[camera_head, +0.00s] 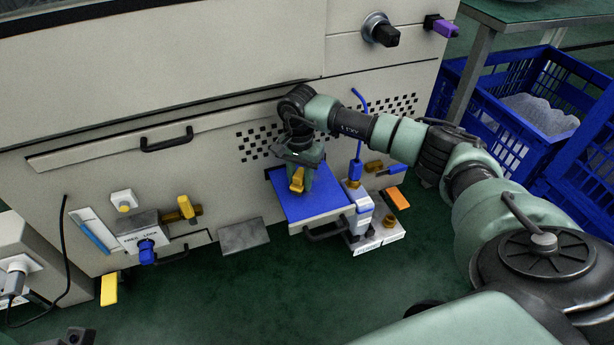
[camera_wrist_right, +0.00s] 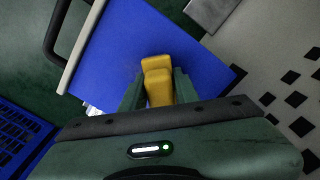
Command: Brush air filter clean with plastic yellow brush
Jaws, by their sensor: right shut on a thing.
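The air filter appears as a flat blue panel (camera_head: 328,198) in a pulled-out tray with a pale front (camera_head: 322,222) and a dark handle. The blue panel also fills much of the wrist view (camera_wrist_right: 205,35). My right gripper (camera_head: 300,177) is over the panel, pointing down, shut on the yellow brush (camera_head: 296,182). In the wrist view the yellow brush (camera_wrist_right: 157,82) sits between the two fingers. The brush's lower end is hidden, so I cannot tell whether it touches the panel. My left gripper is not clearly in view.
The tray juts from a beige machine (camera_head: 230,50) with black vents. Valves, a hose (camera_head: 360,120) and an orange block (camera_head: 397,198) crowd its right side. A grey plate (camera_head: 243,236) lies to its left. Blue crates (camera_head: 510,140) stand at right. The green floor in front is open.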

